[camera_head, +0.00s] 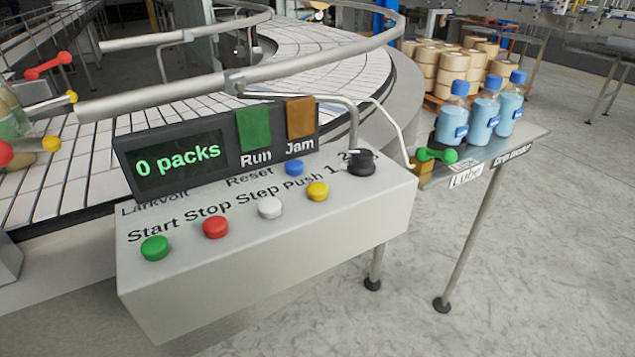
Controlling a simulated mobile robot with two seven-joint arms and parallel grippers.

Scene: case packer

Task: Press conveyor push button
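A light grey control box (260,270) stands in the middle of the view. The yellow button (317,191) sits on its sloped top, just below the printed label "Push". To its left are a white button (270,208) under "Step", a red button (216,227) under "Stop" and a green button (154,248) under "Start". A blue button (294,167) is beside "Reset". A black knob (361,163) is at the right end, partly covering its label. Neither of my grippers is in view.
A dark display (180,162) reads "0 packs", beside green "Run" and orange "Jam" panels. Behind curves a white slatted conveyor (290,50) with metal rails. Blue-capped bottles (483,115) stand on a narrow shelf at right. The space before the box looks clear.

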